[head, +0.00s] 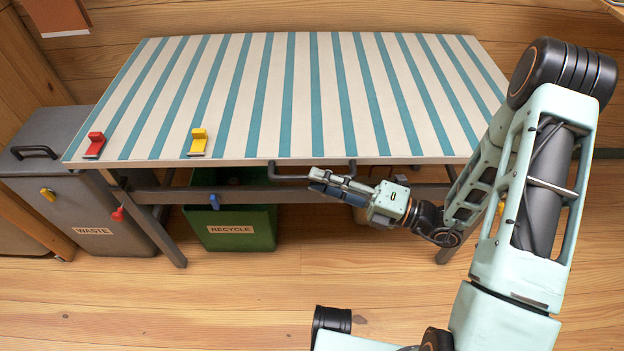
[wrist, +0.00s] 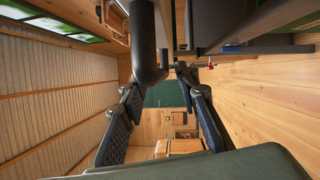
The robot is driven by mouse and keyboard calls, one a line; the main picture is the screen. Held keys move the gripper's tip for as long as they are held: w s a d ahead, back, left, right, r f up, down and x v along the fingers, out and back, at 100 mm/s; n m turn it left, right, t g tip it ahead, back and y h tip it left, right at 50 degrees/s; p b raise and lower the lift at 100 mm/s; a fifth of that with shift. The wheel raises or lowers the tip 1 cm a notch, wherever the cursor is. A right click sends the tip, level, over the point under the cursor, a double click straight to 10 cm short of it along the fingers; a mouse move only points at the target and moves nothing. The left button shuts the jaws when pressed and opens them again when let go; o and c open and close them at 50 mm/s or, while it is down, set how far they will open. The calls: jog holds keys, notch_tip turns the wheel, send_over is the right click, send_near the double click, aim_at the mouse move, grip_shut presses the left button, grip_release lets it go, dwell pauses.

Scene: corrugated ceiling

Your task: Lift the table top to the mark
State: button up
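The table top (head: 300,95), striped in teal and cream, lies about level on a dark frame. A dark bar handle (head: 290,177) runs along its front edge; it looks like the thick dark bar (wrist: 147,40) in the wrist view. My gripper (head: 322,183) is just below and in front of this handle. In the wrist view my gripper (wrist: 160,88) has its two dark pads spread apart. The bar passes close to the fingertips; I cannot tell whether it touches them. I cannot make out a mark.
A red clip (head: 95,145) and a yellow clip (head: 198,142) sit on the top's front left. A grey waste bin (head: 85,215) stands left, a green recycle bin (head: 235,228) underneath. Wooden wall behind; the floor (head: 200,310) in front is clear.

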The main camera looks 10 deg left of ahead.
jog(key=shift+w+a+r, duration=0.1)
jog(key=shift+w+a, duration=0.1)
jog(key=shift+a, duration=1.05)
grip_shut()
